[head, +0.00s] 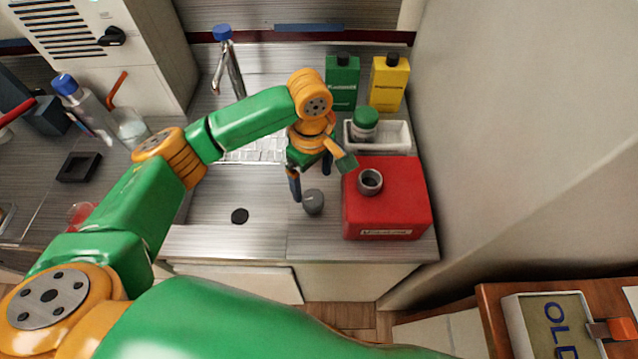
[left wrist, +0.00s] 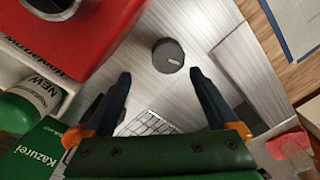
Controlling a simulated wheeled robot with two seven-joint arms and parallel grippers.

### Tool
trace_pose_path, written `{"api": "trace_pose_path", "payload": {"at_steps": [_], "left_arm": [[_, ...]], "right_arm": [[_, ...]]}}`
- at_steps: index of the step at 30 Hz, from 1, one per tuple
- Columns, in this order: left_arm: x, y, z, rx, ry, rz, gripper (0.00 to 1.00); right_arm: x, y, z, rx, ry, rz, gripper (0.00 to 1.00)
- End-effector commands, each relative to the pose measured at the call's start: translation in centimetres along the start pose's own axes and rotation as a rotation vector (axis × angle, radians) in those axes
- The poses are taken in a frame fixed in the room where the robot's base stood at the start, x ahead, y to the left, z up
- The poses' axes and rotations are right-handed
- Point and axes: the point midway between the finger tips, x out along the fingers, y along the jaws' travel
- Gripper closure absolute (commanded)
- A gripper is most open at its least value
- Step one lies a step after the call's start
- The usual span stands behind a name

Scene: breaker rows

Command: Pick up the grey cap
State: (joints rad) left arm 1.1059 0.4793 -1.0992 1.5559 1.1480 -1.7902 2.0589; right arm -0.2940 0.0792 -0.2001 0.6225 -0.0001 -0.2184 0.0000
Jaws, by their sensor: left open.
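The grey cap (head: 313,202) is a short round knob-like piece on the steel counter, just left of the red canister (head: 387,222). In the left wrist view the cap (left wrist: 168,54) lies a little beyond the fingertips, between their lines, with a pale mark on it. My left gripper (head: 311,187) is open and points down close to the cap. In the left wrist view its two dark fingers (left wrist: 160,73) are spread with nothing between them. The canister has an uncovered grey neck (head: 370,181) on top. My right gripper is in neither view.
A white tray (head: 403,137) with a green-lidded jar (head: 364,123) stands behind the canister. Green (head: 342,85) and yellow (head: 389,85) bottles stand farther back. Counter left of the cap is clear.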

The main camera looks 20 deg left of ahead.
Motion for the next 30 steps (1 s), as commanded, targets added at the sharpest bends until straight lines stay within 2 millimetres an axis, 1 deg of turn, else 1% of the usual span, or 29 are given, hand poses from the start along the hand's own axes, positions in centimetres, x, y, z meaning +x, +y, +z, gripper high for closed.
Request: {"api": "trace_pose_path", "payload": {"at_steps": [4, 6, 7, 10, 15, 17, 18, 20, 21, 23, 24, 25, 30], "left_arm": [[2.7, 0.0, 0.2, 0.000, 0.000, -0.004, 0.06], [4.1, 0.0, 0.2, 0.001, 0.001, -0.002, 0.06], [4.5, 0.1, 0.2, 0.001, 0.001, -0.002, 0.06], [5.2, 0.1, 0.2, 0.002, 0.000, 0.000, 0.06], [5.3, 0.1, 0.2, 0.003, 0.000, 0.001, 0.06], [5.3, 0.1, 0.2, 0.003, 0.000, 0.002, 0.23], [5.3, 0.1, 0.2, 0.003, 0.000, 0.002, 0.33], [5.2, 0.1, 0.2, 0.003, 0.000, 0.002, 0.50], [5.2, 0.1, 0.2, 0.003, 0.000, 0.002, 0.60], [5.2, 0.1, 0.2, 0.003, 0.000, 0.002, 0.77], [5.2, 0.1, 0.2, 0.003, 0.000, 0.002, 0.88], [5.2, 0.1, 0.2, 0.003, 0.000, 0.002, 0.96], [5.2, 0.1, 0.2, 0.003, 0.000, 0.002, 0.96]], "right_arm": [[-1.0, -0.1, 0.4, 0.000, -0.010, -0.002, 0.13], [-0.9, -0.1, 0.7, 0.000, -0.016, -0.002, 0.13], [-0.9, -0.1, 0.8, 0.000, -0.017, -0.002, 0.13], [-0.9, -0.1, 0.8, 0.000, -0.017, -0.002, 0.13], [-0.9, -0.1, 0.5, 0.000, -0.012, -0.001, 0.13], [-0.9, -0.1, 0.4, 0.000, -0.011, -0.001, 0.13], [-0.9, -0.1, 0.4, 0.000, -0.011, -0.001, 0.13], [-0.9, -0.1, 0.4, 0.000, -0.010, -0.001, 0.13], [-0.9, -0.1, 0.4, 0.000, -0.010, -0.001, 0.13], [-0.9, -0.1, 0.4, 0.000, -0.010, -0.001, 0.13], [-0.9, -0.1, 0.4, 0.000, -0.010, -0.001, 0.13], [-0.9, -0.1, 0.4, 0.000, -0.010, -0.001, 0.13], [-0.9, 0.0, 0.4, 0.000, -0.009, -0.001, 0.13]]}}
